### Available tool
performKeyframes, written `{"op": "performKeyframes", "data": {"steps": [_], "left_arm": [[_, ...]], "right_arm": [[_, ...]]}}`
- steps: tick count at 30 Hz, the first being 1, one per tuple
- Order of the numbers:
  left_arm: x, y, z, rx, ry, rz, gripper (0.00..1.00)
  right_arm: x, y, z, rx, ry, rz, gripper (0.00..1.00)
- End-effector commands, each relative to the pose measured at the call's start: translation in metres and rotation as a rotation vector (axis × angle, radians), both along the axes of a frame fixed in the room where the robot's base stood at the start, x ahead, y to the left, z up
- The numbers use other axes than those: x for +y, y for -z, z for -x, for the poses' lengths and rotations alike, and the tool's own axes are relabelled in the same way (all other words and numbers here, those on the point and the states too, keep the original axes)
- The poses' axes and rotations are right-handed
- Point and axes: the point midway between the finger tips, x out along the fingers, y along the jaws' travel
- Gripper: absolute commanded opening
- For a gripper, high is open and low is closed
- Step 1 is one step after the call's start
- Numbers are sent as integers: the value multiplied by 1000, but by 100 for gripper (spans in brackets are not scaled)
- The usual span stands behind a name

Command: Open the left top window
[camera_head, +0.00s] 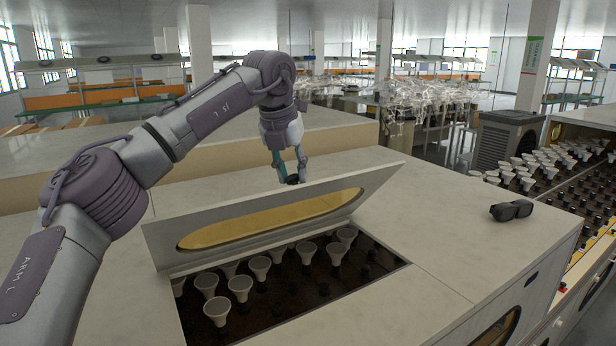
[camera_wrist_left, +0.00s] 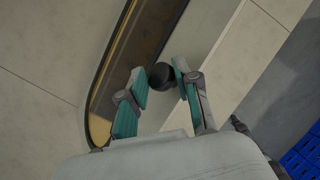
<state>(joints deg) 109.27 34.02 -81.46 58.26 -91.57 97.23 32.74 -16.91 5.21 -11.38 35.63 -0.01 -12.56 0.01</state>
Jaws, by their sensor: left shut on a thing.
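The top window (camera_head: 275,215) is a white lid with a long amber glass pane. It stands tilted up from the machine's top, with the opening (camera_head: 290,290) below it uncovered. A black round knob (camera_head: 292,180) sits at the lid's upper edge. My left gripper (camera_head: 289,172) is shut on this knob, its teal fingers at either side. In the left wrist view the knob (camera_wrist_left: 161,76) shows between the fingertips of my left gripper (camera_wrist_left: 160,80), beside the amber pane (camera_wrist_left: 125,70). My right gripper is not in view.
Several white bulbs (camera_head: 240,285) stand in dark sockets inside the opening. Black goggles (camera_head: 511,210) lie on the white top to the right. A conveyor with several bulbs (camera_head: 530,165) runs at far right. Blue crates (camera_wrist_left: 303,155) show at the wrist view's lower right.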

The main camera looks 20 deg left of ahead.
Motion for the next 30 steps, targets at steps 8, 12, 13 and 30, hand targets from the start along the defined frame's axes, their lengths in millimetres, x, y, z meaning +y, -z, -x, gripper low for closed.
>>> {"op": "performKeyframes", "data": {"steps": [8, 12, 13, 30], "left_arm": [[11, 4, 0, 8, -12, -9, 0], [11, 4, 0, 9, -13, -9, 0], [11, 5, 0, 9, -13, -9, 0], [7, 1, 1, 5, -4, -4, 58]], "right_arm": [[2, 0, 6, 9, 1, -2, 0], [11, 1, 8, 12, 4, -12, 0], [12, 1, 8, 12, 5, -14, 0], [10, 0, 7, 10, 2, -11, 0]]}}
